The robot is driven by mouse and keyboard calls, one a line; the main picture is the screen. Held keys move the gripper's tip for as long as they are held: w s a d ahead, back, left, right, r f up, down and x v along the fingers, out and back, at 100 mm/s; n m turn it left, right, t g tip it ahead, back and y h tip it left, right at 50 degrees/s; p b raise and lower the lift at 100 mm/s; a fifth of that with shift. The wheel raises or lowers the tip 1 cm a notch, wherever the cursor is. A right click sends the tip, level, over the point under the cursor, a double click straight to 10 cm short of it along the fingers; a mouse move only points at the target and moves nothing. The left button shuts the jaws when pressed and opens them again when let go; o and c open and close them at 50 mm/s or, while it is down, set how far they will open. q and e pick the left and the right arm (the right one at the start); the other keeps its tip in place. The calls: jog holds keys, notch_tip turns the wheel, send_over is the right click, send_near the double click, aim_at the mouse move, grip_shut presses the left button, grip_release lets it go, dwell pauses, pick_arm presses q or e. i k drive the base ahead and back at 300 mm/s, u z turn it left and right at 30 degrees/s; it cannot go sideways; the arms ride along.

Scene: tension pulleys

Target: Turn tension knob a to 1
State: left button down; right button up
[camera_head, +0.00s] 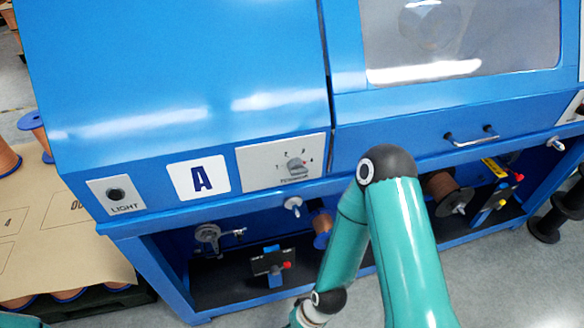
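The knob's pointing direction is too small to tell for certain. A teal arm of mine, seemingly the right one, rises from the bottom and bends right of the dial, its forearm running down to the bottom edge. Neither gripper shows, and nothing of mine touches the knob.
A light switch plate (116,195) sits left of the label. A silver peg (293,205) sticks out below the dial. Below are open bays with pulleys and a copper spool (322,228). A door handle (471,137) is at right. The space before the dial is clear.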

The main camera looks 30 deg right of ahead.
aim_at(296, 167)
jog(key=u, duration=1.2)
jog(key=i, duration=0.15)
jog(key=z, duration=2.8)
jog(key=k, duration=1.3)
jog(key=u, duration=1.2)
jog(key=i, duration=1)
jog(key=z, duration=0.1)
